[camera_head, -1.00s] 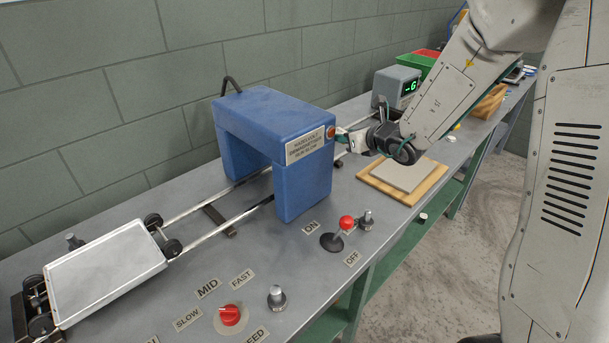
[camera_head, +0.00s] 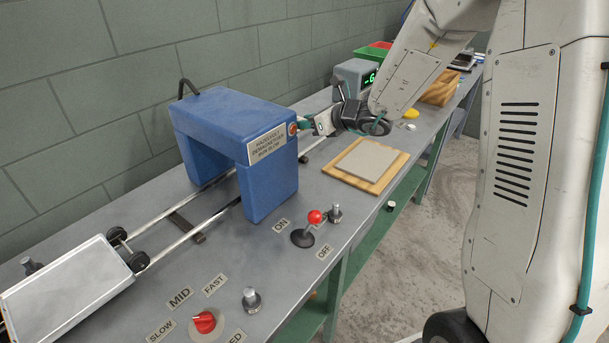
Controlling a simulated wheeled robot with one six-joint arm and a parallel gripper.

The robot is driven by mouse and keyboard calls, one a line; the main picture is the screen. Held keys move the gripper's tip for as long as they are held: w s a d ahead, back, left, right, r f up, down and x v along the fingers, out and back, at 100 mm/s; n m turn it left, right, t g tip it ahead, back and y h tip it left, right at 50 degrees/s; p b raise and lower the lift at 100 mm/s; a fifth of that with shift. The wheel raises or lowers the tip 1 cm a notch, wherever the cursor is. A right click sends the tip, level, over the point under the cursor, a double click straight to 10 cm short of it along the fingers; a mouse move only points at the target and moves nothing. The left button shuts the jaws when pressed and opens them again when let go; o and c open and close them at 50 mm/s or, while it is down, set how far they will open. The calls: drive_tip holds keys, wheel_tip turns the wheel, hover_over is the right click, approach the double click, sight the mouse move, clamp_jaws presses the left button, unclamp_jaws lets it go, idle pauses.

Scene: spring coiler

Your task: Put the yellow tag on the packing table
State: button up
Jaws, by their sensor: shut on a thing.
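My gripper (camera_head: 310,125) is in front of the right end of the blue demagnetizer (camera_head: 225,112), close to its red round knob (camera_head: 292,129). I cannot tell whether it touches the machine. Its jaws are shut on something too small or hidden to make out. A small yellow piece (camera_head: 411,114) lies on the bench (camera_head: 345,222) beyond the wooden board. I cannot tell whether it is the yellow tag. No separate table can be identified as the packing table.
A wooden board with a grey pad (camera_head: 368,160) lies right of the machine. A red-topped lever (camera_head: 314,217), metal posts and a red speed dial (camera_head: 204,321) stand nearer. A metal tray (camera_head: 65,292) sits at the rails' left end. A display box (camera_head: 357,78) stands behind the gripper.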

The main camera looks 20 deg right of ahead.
sight(306, 180)
wheel_tip(306, 180, down, 18)
drive_tip(key=shift+r, duration=0.1)
drive_tip(key=shift+f, duration=0.2)
drive_tip(key=o, duration=0.7)
